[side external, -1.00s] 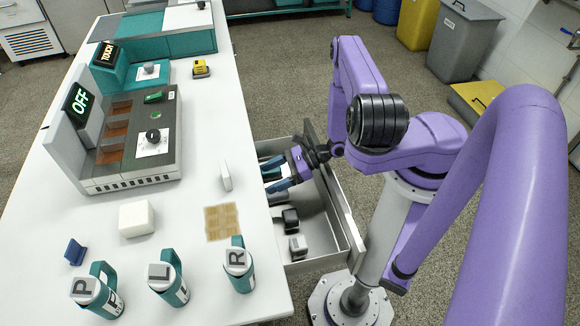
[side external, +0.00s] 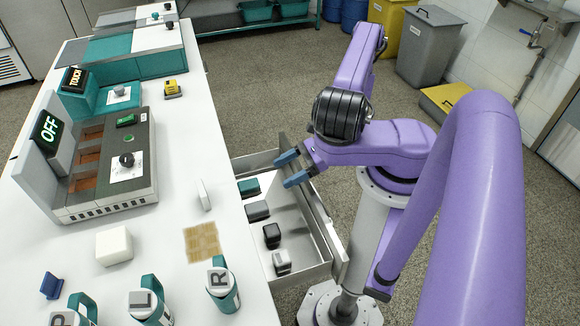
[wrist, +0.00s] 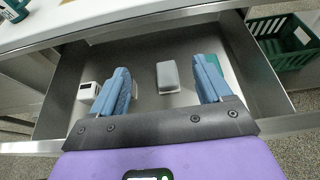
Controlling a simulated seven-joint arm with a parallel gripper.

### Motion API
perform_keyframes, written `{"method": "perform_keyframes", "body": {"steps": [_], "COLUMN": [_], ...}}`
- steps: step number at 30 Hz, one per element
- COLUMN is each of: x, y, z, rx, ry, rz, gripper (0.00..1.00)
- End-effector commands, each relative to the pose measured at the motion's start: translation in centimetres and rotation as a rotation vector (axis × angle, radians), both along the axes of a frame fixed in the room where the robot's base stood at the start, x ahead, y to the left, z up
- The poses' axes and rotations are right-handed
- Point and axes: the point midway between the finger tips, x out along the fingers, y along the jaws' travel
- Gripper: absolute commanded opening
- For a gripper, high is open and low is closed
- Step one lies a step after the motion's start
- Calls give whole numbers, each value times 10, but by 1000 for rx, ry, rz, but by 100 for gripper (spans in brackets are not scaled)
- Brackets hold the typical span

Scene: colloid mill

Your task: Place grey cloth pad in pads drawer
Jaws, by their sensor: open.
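A grey pad (side external: 257,210) lies in the open drawer (side external: 325,255), between a teal block and a black block. In the wrist view the grey pad (wrist: 168,77) rests on the drawer floor, framed between my two blue fingers. My gripper (side external: 291,168) is open and empty, raised near the drawer's far end, apart from the pad. My open fingers also show in the wrist view (wrist: 163,88).
The drawer also holds a teal block (side external: 249,187), a black block (side external: 271,235) and a white-grey block (side external: 282,262). The white table (side external: 175,215) beside it carries the mill (side external: 100,170), several lettered bottles, a white block (side external: 114,245) and a tan mat (side external: 203,242).

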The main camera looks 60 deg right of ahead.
Motion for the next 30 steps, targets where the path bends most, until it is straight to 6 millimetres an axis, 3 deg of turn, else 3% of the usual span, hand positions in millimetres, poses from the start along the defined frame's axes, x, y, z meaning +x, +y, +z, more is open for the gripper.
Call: {"method": "perform_keyframes", "body": {"steps": [5,14,30], "x": [6,37,69], "y": [-3,2,35], "z": [9,46,113], "rx": [-29,-149,-378], "ry": [-3,-34,-151], "rz": [84,456,1147], "gripper": [78,78,78]}}
